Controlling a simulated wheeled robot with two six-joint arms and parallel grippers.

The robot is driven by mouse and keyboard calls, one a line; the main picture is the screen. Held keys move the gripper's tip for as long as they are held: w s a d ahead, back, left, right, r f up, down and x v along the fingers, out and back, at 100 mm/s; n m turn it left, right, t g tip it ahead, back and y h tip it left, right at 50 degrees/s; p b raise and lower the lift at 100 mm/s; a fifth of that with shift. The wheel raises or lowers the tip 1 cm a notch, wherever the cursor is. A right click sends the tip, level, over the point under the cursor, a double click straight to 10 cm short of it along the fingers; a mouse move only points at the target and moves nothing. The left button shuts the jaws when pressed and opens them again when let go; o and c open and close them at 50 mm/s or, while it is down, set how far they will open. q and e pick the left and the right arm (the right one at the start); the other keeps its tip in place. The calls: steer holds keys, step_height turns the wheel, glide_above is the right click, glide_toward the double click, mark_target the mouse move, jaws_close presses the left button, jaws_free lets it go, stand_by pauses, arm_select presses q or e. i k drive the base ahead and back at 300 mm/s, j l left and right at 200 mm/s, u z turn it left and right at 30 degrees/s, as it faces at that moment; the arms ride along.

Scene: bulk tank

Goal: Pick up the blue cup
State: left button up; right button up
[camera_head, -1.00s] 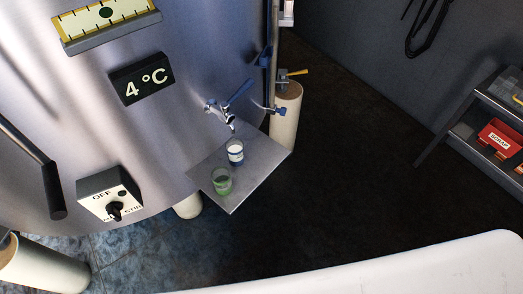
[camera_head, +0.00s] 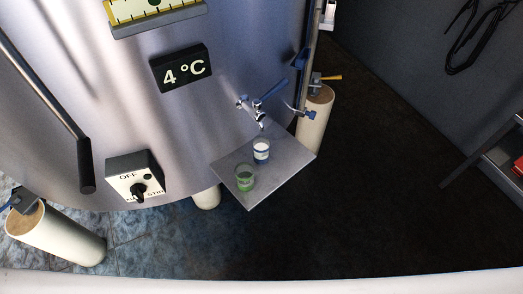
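The blue cup (camera_head: 262,151) is a small clear cup with a blue band and white contents. It stands upright on a grey metal shelf (camera_head: 285,171) fixed to the tank, just below the tap (camera_head: 253,112). A green cup (camera_head: 244,178) stands on the same shelf, in front and to the left of it, close by. Neither of my grippers is in view.
The steel tank (camera_head: 85,80) fills the left, with a 4 °C display (camera_head: 182,70) and a switch box (camera_head: 136,180). A cream leg (camera_head: 314,120) stands right of the shelf. Dark floor (camera_head: 370,190) is clear to the right. A bench edge (camera_head: 480,155) is at far right.

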mark_target(260, 145)
steer(key=u, duration=0.25)
steer(key=i+l+u, duration=0.1)
steer(key=l+u, duration=0.15)
steer(key=u, duration=0.25)
steer(key=i+l+u, duration=0.1)
steer(key=l+u, duration=0.55)
steer(key=u, duration=0.3)
steer(key=l+u, duration=0.35)
steer(key=u, duration=0.15)
